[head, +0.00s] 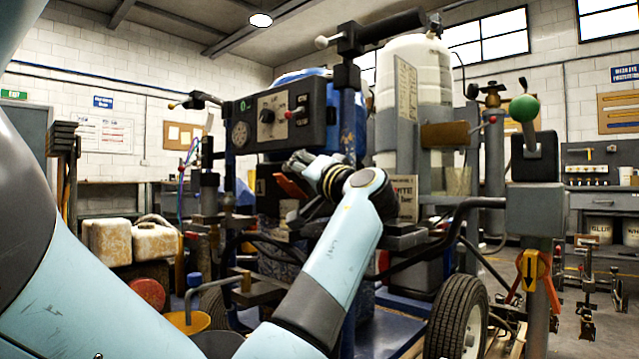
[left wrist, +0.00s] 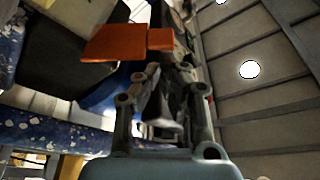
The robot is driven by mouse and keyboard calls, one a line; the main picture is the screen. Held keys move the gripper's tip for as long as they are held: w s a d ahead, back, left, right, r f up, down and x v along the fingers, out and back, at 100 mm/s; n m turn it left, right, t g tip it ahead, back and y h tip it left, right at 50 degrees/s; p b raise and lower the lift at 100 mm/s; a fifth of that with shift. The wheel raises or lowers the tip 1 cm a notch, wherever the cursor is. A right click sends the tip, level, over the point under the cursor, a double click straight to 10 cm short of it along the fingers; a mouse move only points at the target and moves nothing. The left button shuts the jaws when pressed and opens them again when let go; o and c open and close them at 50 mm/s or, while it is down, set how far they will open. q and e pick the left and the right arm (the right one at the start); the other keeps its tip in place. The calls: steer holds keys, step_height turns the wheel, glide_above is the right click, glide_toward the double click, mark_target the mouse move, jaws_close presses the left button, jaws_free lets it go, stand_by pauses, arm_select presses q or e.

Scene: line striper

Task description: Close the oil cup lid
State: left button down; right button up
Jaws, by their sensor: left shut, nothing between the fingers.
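My left gripper (head: 301,160) reaches to the middle of the line striper, just below its control panel. It is shut and empty. In the left wrist view its fingers (left wrist: 168,75) extend upward from the blue-grey wrist. An orange-red flat piece (head: 290,187) is beside and below the fingers; it also shows in the left wrist view (left wrist: 112,43), close to the fingertips. It may be the oil cup lid, but I cannot tell for sure. Whether it touches the fingers is unclear. The cup itself is not clearly visible. My right gripper is not in view.
The control panel (head: 268,116) is just above the left gripper. A white tank (head: 414,75) stands behind to the right. A lever with a green knob (head: 524,108) and a wheel (head: 458,318) are at right. Dirty white jugs (head: 156,241) are at left.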

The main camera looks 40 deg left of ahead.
mark_target(278, 178)
arm_select(q)
steer(key=shift+n+g, duration=0.3)
steer(key=shift+n, duration=0.4)
steer(key=shift+s+a+f+b, duration=0.15)
steer(key=shift+s+f+b, duration=0.5)
steer(key=shift+s+f, duration=1.15)
steer(key=shift+f, duration=0.2)
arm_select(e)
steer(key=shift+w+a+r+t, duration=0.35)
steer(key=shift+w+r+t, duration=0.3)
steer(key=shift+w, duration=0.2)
arm_select(q)
steer(key=shift+f, duration=0.1)
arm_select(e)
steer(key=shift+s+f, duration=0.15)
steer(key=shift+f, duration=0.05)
